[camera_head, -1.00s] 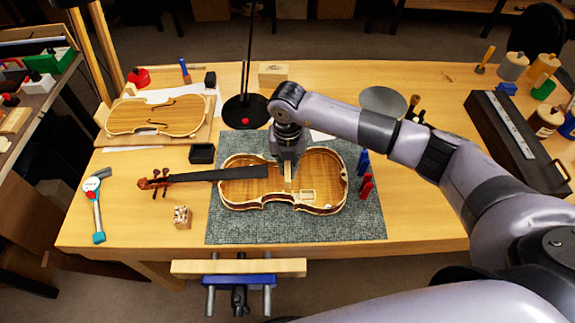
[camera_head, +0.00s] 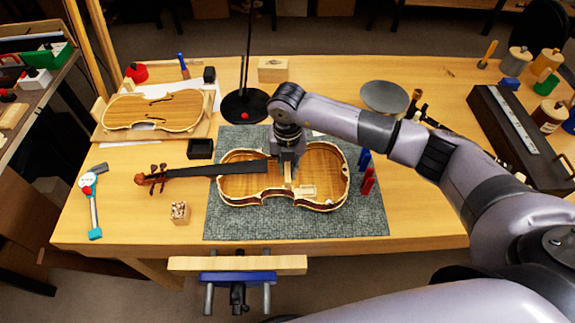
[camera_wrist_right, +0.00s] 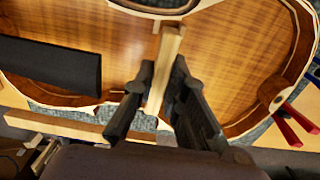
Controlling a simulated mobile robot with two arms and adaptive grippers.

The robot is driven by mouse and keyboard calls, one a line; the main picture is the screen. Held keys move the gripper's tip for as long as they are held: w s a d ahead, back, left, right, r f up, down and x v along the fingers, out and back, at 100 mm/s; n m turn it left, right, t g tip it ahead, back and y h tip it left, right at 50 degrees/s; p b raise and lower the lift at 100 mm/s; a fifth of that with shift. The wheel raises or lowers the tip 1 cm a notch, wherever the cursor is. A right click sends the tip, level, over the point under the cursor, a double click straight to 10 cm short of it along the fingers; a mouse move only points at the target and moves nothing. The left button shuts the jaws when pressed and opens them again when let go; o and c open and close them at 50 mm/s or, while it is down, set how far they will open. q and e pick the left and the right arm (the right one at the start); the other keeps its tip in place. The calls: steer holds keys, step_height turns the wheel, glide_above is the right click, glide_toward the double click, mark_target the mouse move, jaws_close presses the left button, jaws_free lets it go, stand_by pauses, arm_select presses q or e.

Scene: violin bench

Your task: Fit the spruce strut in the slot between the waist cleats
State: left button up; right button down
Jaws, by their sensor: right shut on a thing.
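The open violin body (camera_head: 325,163) lies on the mat, its neck pointing left. My right gripper (camera_head: 288,160) is over the waist of the body, pointing down. In the right wrist view the gripper (camera_wrist_right: 160,98) is shut on the pale spruce strut (camera_wrist_right: 170,50), which sticks out beyond the fingertips. The strut is a small pale piece below the gripper in the head view (camera_head: 288,174). Its far end is near the upper waist edge in the wrist view; contact cannot be told. The cleats and slot cannot be made out clearly. My left gripper is not in view.
The grey mat (camera_head: 225,222) lies under the violin. A black tray (camera_head: 200,149), a wooden block (camera_head: 180,212) and a lamp base (camera_head: 245,107) are nearby. The bench front right of the mat is clear.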

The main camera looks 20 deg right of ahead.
steer(key=shift+f+b, duration=0.7)
steer(key=shift+f, duration=0.2)
steer(key=c, duration=1.5)
jaws_free()
steer(key=shift+c, duration=0.2)
steer(key=o, duration=0.3)
steer(key=shift+r+p, duration=2.15)
steer(key=shift+r, duration=0.9)
